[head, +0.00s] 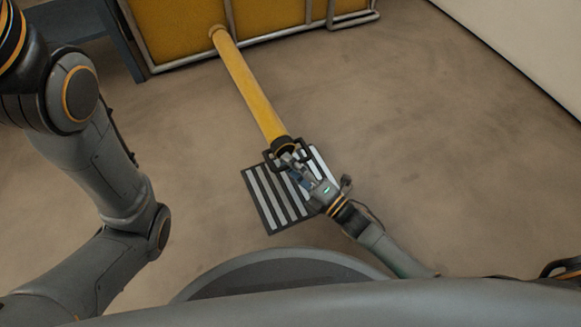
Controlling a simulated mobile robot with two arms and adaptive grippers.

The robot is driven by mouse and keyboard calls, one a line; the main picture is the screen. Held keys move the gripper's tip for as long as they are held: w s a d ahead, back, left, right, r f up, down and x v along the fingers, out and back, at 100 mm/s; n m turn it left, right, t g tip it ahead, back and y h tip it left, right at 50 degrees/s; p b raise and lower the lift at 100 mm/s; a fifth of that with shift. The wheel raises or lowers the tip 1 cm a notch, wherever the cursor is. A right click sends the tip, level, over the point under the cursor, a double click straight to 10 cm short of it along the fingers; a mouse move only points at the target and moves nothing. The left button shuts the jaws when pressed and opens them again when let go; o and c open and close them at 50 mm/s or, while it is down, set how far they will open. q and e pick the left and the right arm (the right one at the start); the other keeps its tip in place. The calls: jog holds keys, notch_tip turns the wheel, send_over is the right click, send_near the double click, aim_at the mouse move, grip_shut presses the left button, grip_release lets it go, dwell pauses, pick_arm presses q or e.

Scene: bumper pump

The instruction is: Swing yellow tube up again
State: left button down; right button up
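The yellow tube (248,88) runs from the yellow tank wall (184,25) at the top toward me, slanting down to the right in the head view. Its near end has a black collar with a black handle frame (270,160), which lies over the far edge of a striped floor grate (275,198). My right gripper (294,160) is at this handle and appears shut on it; the fingertips are small and partly hidden against the dark frame. My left arm stands bent at the left, and its gripper is outside the view.
The tank has a grey pipe frame (277,34) along its lower edge. A dark blue-grey structure (70,25) stands at the top left. A pale wall (530,45) closes off the top right. The brown floor on both sides of the tube is clear.

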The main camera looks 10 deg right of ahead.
grip_shut()
jog(key=shift+w+r, duration=0.1)
jog(key=shift+r, duration=0.05)
